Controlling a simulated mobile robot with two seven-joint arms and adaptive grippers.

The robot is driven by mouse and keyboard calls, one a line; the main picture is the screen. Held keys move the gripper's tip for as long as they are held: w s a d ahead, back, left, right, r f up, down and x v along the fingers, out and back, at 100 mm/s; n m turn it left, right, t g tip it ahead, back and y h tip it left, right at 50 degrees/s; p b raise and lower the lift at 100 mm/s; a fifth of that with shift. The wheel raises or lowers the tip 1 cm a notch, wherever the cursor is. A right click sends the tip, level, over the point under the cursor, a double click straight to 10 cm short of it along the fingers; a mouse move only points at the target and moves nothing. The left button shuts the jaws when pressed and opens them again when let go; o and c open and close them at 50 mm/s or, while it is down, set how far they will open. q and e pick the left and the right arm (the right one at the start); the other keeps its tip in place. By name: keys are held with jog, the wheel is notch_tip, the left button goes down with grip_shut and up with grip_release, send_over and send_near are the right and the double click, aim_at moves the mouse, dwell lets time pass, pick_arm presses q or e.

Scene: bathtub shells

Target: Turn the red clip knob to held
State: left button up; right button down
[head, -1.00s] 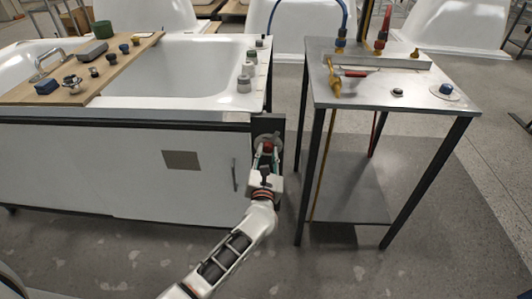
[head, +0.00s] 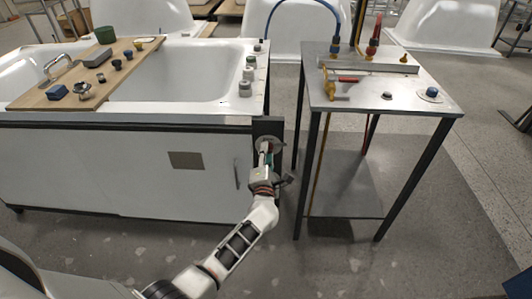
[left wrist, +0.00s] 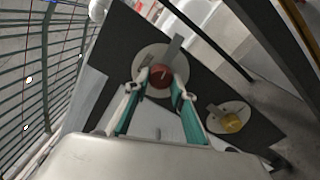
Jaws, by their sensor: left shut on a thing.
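The red clip knob (left wrist: 160,79) sits on a pale round disc (left wrist: 148,56) on a dark panel. A grey strip runs from the disc's upper right edge, and a pale line marks the knob's face. My left gripper (left wrist: 160,76) is shut on the knob, with one green-and-white finger on each side. In the head view the left gripper (head: 266,150) is at the dark panel (head: 267,126) on the tub's right end. There the gripper hides the knob. My right gripper is not in view.
A yellow knob (left wrist: 231,123) on its own pale disc is on the same panel, close to the red one. A metal table (head: 385,90) with hoses stands to the right, past a narrow gap. A wooden board (head: 85,75) lies across the tub.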

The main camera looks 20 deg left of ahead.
pick_arm(q)
jog(key=shift+m+p, duration=0.3)
jog(key=shift+m, duration=0.7)
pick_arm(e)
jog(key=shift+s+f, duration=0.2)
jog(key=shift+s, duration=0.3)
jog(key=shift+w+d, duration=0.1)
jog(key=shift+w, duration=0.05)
pick_arm(q)
jog(key=o, duration=1.1)
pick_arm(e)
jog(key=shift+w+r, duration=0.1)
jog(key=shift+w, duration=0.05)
pick_arm(q)
jog(key=shift+s, duration=0.15)
jog(key=v, duration=1.2)
jog(key=shift+r, duration=0.1)
